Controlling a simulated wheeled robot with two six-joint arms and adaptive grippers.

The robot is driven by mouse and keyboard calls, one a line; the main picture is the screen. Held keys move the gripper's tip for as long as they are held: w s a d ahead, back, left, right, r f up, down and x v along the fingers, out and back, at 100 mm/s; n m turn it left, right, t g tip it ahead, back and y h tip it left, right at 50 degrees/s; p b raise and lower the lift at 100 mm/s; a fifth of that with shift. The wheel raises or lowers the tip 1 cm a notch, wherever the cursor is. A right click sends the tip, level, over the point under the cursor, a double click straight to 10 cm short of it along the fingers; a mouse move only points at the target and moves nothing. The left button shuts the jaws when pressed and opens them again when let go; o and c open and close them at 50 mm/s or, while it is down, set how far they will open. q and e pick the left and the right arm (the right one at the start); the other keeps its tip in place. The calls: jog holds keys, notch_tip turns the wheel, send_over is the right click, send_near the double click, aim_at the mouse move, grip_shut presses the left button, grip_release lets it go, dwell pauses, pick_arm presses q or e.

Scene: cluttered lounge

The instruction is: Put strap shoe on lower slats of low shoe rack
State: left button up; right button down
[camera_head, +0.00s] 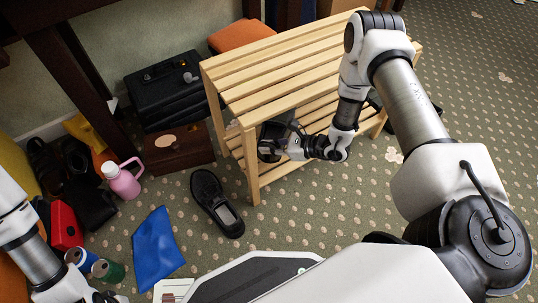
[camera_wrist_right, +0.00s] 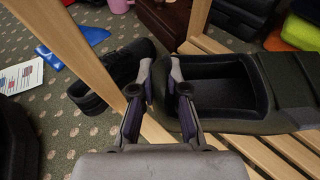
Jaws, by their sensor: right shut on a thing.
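The strap shoe, dark olive-black with a wide opening, shows large at the right of the right wrist view (camera_wrist_right: 285,105). My right gripper (camera_wrist_right: 161,75) is shut on its near rim. In the head view the gripper (camera_head: 283,148) is between the upper and lower slats of the low wooden shoe rack (camera_head: 240,80), with a dark part of the shoe (camera_head: 270,134) beside it. The shoe is over the lower slats (camera_wrist_right: 290,150); I cannot tell whether it touches them. My left gripper (camera_head: 108,297) is only partly visible at the bottom left, its fingers unclear.
A black shoe (camera_head: 214,202) lies on the carpet before the rack's front leg. A pink jug (camera_head: 122,180), brown box (camera_head: 180,146), black case (camera_head: 165,90), blue sheet (camera_head: 157,245) and cans (camera_head: 107,270) clutter the left. An orange item (camera_head: 240,35) is behind the rack.

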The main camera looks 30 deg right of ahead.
aim_at(269, 158)
jog(key=shift+f+b, duration=1.05)
jog(key=shift+f, duration=0.85)
jog(key=c, duration=1.2)
grip_release()
jog(key=shift+r, duration=0.1)
